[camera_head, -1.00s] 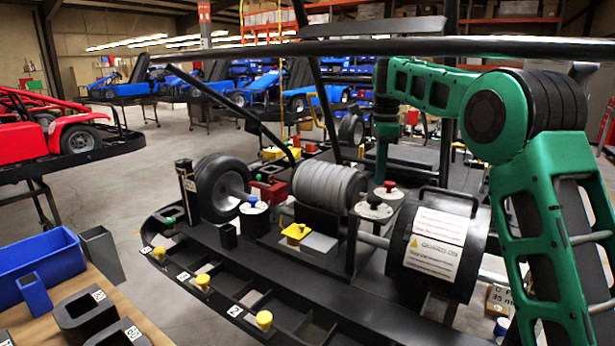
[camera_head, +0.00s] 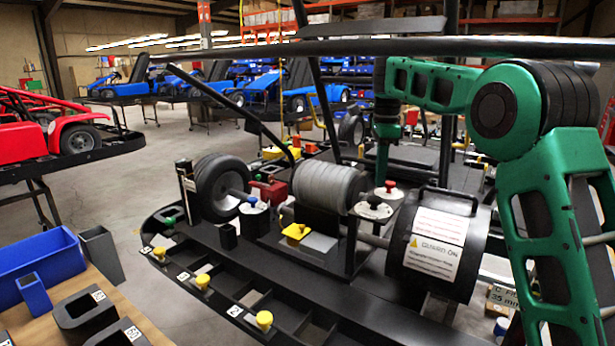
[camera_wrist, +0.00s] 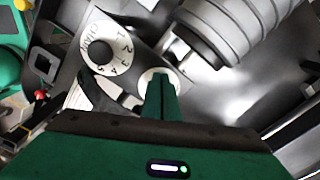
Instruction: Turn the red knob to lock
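The red knob (camera_head: 390,184) stands upright on a small white disc (camera_head: 390,193) beside the grey ribbed roller, in the head view. My gripper (camera_head: 383,176) points straight down at the knob, partly hidden behind the frame bars. In the wrist view, the fingers of my gripper (camera_wrist: 159,78) look closed together. Their tips lie over a white disc (camera_wrist: 146,76), and no red shows there, so the knob is hidden. I cannot tell whether the fingers touch or hold the knob.
A numbered dial with a black centre (camera_wrist: 103,48) sits close beside the fingers. The ribbed roller (camera_head: 328,186) and the guard drum (camera_head: 437,246) flank the spot. Dark frame bars (camera_head: 330,105) cross near my arm. A blue knob (camera_head: 252,199) stands farther left.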

